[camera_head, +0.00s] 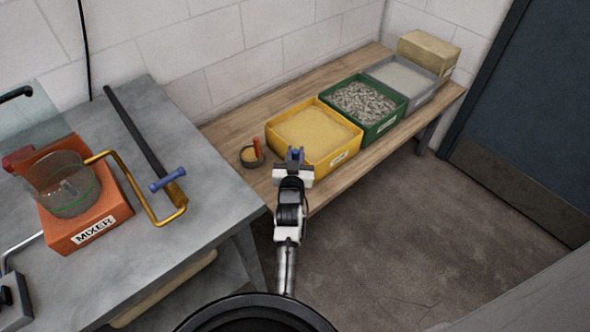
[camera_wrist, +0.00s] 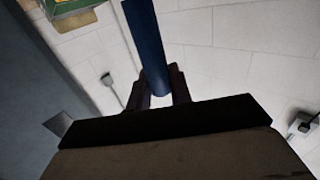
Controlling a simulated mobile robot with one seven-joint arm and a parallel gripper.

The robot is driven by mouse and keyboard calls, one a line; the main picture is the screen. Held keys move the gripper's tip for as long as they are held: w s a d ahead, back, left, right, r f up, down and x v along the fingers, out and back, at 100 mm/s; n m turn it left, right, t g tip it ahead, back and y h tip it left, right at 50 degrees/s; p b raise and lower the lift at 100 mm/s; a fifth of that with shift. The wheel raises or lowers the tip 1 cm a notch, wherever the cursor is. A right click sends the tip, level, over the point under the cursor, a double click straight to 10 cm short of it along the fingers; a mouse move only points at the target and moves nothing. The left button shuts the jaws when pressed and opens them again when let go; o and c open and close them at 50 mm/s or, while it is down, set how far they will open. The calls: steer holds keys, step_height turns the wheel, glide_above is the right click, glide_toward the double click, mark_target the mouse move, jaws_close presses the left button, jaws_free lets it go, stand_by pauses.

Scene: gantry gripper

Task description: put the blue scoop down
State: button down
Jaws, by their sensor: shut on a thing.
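My gripper (camera_head: 293,172) is in front of the yellow bin's near edge, at the front of the wooden bench. In the wrist view my gripper (camera_wrist: 161,88) has its dark fingers shut on the blue scoop (camera_wrist: 147,42), seen as a straight blue handle running up out of the picture. In the head view only a small blue part of the scoop (camera_head: 295,153) shows at the gripper's tip. The scoop's bowl is not clearly visible in either view.
The grey table (camera_head: 195,240) at left holds an orange mixer (camera_head: 100,215) and a crank (camera_head: 150,204).

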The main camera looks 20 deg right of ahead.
steer(key=shift+f+b, duration=0.85)
steer(key=shift+f, duration=3.15)
steer(key=shift+f, duration=0.2)
steer(key=c, duration=1.3)
jaws_free()
steer(key=shift+r, duration=0.1)
